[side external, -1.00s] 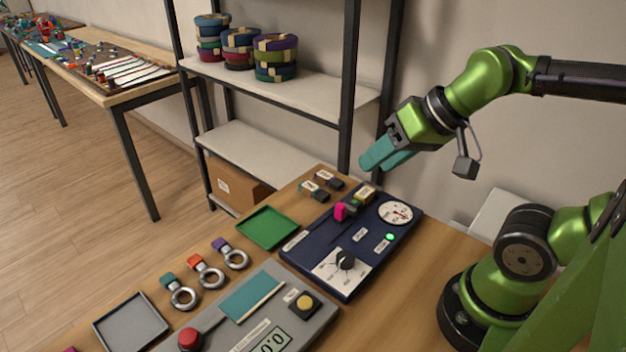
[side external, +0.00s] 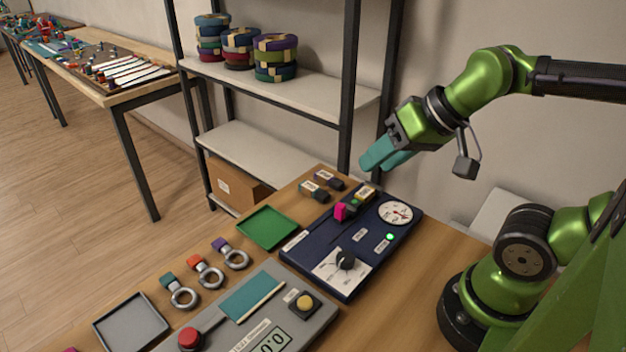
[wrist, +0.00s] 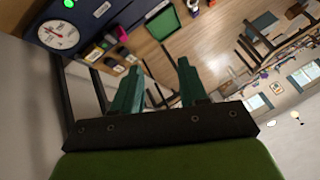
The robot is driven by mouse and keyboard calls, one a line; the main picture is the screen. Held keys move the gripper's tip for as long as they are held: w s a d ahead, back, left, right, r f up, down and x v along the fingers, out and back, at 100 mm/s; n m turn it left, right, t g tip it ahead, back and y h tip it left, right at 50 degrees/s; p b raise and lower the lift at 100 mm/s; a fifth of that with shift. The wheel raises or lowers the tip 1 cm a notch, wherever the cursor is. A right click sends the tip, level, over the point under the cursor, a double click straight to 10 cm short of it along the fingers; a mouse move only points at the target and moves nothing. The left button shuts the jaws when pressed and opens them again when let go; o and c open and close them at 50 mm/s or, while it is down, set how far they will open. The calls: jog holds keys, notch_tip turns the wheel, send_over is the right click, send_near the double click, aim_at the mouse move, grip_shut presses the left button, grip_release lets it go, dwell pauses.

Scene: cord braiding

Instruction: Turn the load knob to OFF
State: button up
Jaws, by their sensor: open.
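The load knob (side external: 346,260) is a black round knob on a white dial plate (side external: 328,272) at the front of the dark blue panel (side external: 318,250). The plate's lettering is too small to read, so I cannot tell the knob's setting. My gripper (side external: 378,160) has teal fingers and is held above and behind the panel's far end, well away from the knob. In the wrist view my gripper (wrist: 160,72) has its two fingers apart with nothing between them. The knob is not visible in the wrist view.
The panel also carries a round gauge (side external: 396,212), a lit green lamp (side external: 390,237) and a pink piece (side external: 341,211). A green tray (side external: 267,228), ring-ended parts (side external: 183,297) and a grey device with a red button (side external: 190,339) lie nearby. A shelf post (side external: 349,90) stands behind.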

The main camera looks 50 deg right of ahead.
aim_at(345, 255)
jog(key=o, duration=0.4)
jog(key=shift+a+f, duration=0.15)
jog(key=shift+f, duration=0.15)
jog(key=f+g, duration=0.1)
jog(key=w+a+f+g, duration=0.1)
jog(key=w+a+g, duration=0.1)
jog(key=shift+w+a+f+m+g, duration=0.1)
jog(key=shift+w+f+m+g, duration=0.2)
jog(key=shift+f, duration=0.1)
jog(key=f+m+g, duration=0.1)
jog(key=f+m, duration=0.1)
jog(key=f, duration=0.4)
jog(key=f+m+g+h, duration=0.1)
jog(key=f+m, duration=0.1)
jog(key=f, duration=0.4)
jog(key=a+f+m+g+h, duration=0.1)
jog(key=f+m, duration=0.1)
jog(key=f, duration=0.4)
jog(key=shift+w+m+g, duration=0.3)
jog(key=shift+w, duration=0.05)
jog(key=c, duration=1)
